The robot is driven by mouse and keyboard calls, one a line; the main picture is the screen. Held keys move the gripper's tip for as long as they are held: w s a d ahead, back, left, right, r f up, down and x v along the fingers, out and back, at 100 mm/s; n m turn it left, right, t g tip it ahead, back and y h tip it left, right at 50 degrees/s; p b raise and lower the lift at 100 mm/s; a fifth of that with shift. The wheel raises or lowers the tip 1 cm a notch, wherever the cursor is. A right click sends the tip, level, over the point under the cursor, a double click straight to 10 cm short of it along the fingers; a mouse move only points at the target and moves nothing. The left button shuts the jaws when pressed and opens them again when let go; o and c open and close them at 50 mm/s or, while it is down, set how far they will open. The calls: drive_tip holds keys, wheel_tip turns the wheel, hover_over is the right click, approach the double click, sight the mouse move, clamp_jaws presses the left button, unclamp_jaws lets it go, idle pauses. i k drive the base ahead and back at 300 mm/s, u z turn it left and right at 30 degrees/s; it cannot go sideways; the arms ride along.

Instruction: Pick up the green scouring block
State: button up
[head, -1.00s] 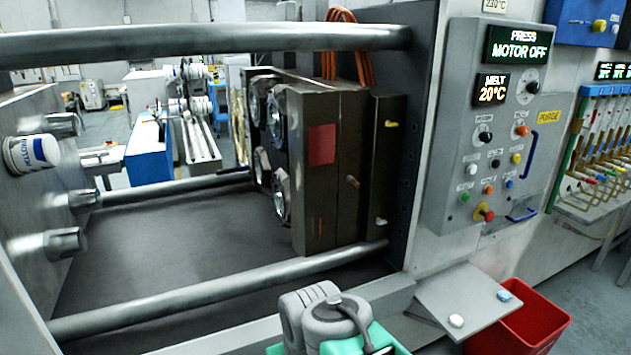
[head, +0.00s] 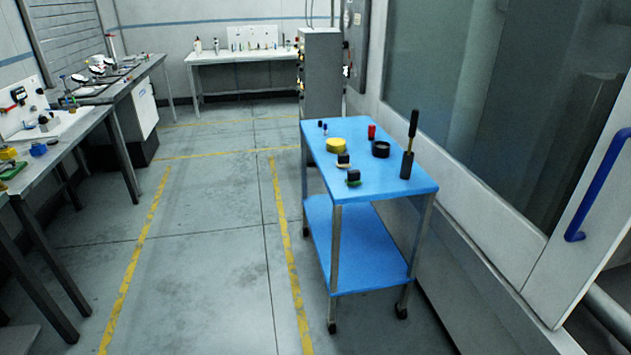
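A small block with a dark top and a green lower part (head: 353,183) sits near the front of the blue cart's top shelf (head: 405,186). It may be the green scouring block, but it is too small to tell for sure. A similar small block with a dark top and a pale lower part (head: 343,166) sits just behind it. A flat green thing (head: 12,171) also lies on the left bench, cut by the picture edge. My gripper is not in view.
The cart also holds a yellow roll (head: 336,145), a black ring (head: 381,150), a red cylinder (head: 371,132) and a tall black-handled tool (head: 411,135). Benches (head: 85,122) line the left. Clear floor (head: 205,235) lies left of the cart. A blue-handled machine door (head: 598,185) stands right.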

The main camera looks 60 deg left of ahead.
sight(353, 179)
drive_tip(key=u, duration=2.35)
drive_tip(key=i, duration=1.1)
drive_tip(key=u, duration=0.55)
drive_tip(key=i, duration=1.5)
drive_tip(key=z, duration=0.85)
drive_tip(key=i, duration=1)
drive_tip(key=z, duration=0.6)
